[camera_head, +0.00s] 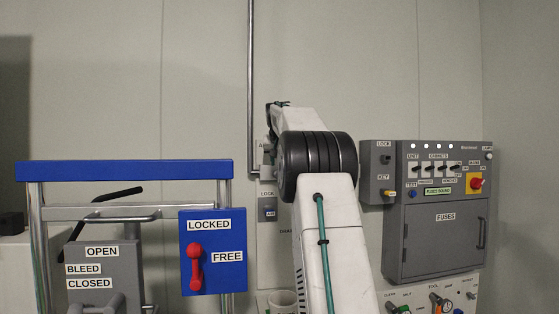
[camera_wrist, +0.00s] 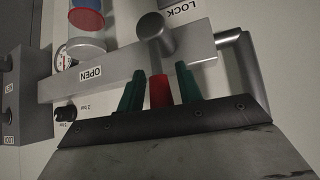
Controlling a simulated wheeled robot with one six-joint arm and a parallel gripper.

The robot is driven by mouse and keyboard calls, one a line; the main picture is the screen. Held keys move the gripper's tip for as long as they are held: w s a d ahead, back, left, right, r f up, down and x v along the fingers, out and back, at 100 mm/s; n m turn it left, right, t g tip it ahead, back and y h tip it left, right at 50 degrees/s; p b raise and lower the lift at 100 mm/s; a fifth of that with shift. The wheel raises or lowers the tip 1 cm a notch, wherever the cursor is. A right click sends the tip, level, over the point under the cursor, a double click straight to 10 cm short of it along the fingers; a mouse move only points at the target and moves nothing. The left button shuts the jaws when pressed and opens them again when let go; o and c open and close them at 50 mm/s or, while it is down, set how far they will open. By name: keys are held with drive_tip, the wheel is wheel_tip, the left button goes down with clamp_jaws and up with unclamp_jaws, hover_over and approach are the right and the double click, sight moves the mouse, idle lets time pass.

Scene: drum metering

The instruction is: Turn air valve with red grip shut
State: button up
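In the wrist view, a red grip (camera_wrist: 159,90) lies between the two green fingers of my gripper (camera_wrist: 160,92). A narrow gap shows on each side of it, so the fingers are open around it and do not appear to touch it. Beyond the grip is a round grey metal stem (camera_wrist: 154,32), in front of a grey bar (camera_wrist: 115,78) with an OPEN label. In the head view my arm hides the gripper and the valve.
In the head view, a blue panel (camera_head: 230,276) with a red lever (camera_head: 195,268) stands left; a grey fuse cabinet (camera_head: 430,240) is right.

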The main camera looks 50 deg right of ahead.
drive_tip(key=shift+s+a+r, duration=0.1)
drive_tip(key=shift+a+r, duration=0.25)
drive_tip(key=shift+r, duration=0.1)
drive_tip(key=v, duration=0.6)
drive_tip(key=shift+s+a+r, duration=0.2)
drive_tip(key=shift+s, duration=0.05)
